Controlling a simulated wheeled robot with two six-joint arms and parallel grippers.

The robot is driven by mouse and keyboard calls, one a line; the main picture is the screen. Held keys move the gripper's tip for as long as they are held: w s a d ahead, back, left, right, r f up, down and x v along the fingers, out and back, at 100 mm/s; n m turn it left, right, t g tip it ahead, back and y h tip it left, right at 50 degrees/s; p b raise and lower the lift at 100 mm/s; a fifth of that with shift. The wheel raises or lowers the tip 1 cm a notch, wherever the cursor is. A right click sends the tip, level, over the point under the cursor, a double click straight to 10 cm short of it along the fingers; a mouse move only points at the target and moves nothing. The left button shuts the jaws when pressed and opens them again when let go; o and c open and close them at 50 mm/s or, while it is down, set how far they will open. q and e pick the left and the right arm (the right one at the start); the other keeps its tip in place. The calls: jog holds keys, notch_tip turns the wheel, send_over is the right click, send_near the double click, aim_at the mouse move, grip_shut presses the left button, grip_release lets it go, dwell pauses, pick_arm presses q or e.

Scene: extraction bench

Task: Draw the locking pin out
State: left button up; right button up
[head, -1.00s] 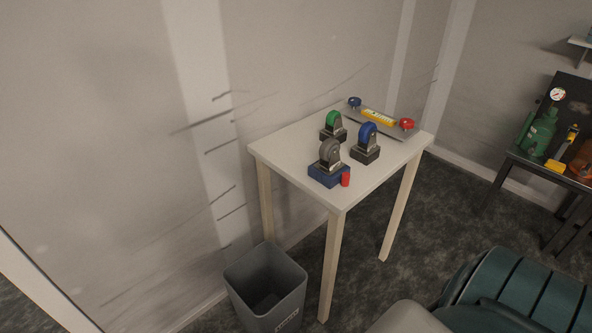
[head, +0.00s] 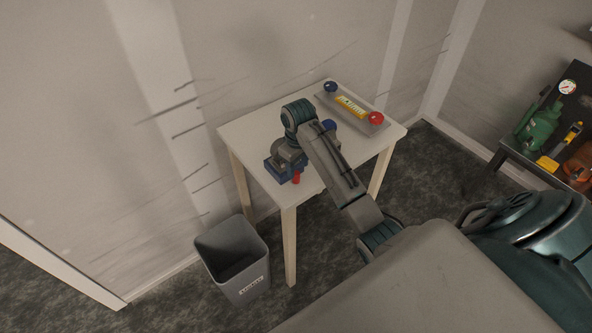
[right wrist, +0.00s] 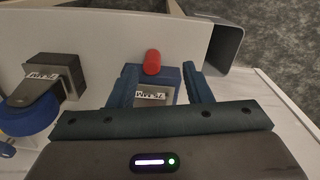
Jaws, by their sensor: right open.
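The red pin (head: 296,178) is a short red cylinder at the front side of a blue block (head: 272,167) on the white table. In the right wrist view the red pin (right wrist: 152,62) lies just beyond the edge of the blue block (right wrist: 172,73). A grey labelled base (right wrist: 155,96) sits on that block; the grey wheel seen above it earlier is mostly hidden. My right gripper (right wrist: 155,82) is open over the block, one finger at each side of it. Whether the fingers touch it, I cannot tell. My left gripper is not in view.
A blue-wheeled caster (right wrist: 50,80) stands close on the left in the wrist view. A grey bin (head: 232,262) stands on the floor by the table's front. My arm hides the green-wheeled caster.

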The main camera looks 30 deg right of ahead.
aim_at(297, 173)
jog(key=w+r, duration=0.1)
jog(key=w+d+r, duration=0.1)
jog(key=r, duration=0.1)
jog(key=shift+r, duration=0.1)
jog(key=shift+w+d+f+p, duration=0.1)
jog(key=shift+f+p, duration=0.2)
jog(key=shift+p, duration=0.1)
notch_tip(297, 173, down, 8)
jog(key=p, duration=0.2)
jog(key=shift+f+p, duration=0.25)
jog(key=shift+p, duration=0.1)
jog(key=shift+f, duration=0.65)
grip_shut()
